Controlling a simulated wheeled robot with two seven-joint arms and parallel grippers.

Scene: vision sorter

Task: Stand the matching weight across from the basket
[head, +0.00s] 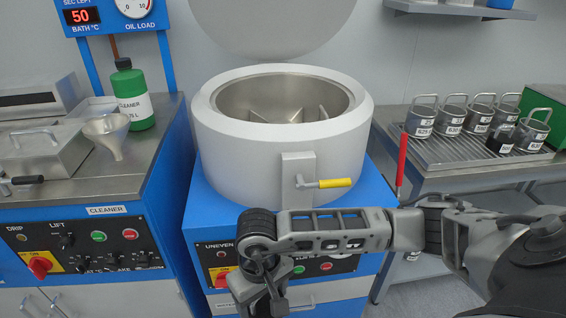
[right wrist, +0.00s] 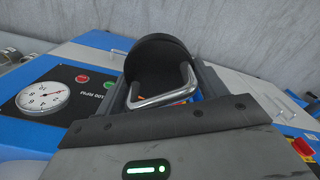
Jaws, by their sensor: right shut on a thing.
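In the right wrist view my right gripper (right wrist: 164,98) is shut on the bent metal handle of a dark, round, weight-like piece (right wrist: 158,62); no label on it can be read. In the head view my right arm reaches across in front of the drum, and its gripper end runs off the bottom edge. The open white drum (head: 222,135) has metal dividers inside; I cannot make out a basket in it. Several labelled weights with handles (head: 420,122) stand on the ribbed rack (head: 455,152) at right. My left gripper is not in view.
The drum's lid (head: 280,20) is raised. A yellow-handled latch (head: 333,183) sticks out at the drum's front. At left, a green cleaner bottle (head: 132,95), a funnel (head: 107,132) and a lidded metal tank (head: 40,155) stand on the cleaning bench. A red-handled lever (head: 402,160) rises before the rack.

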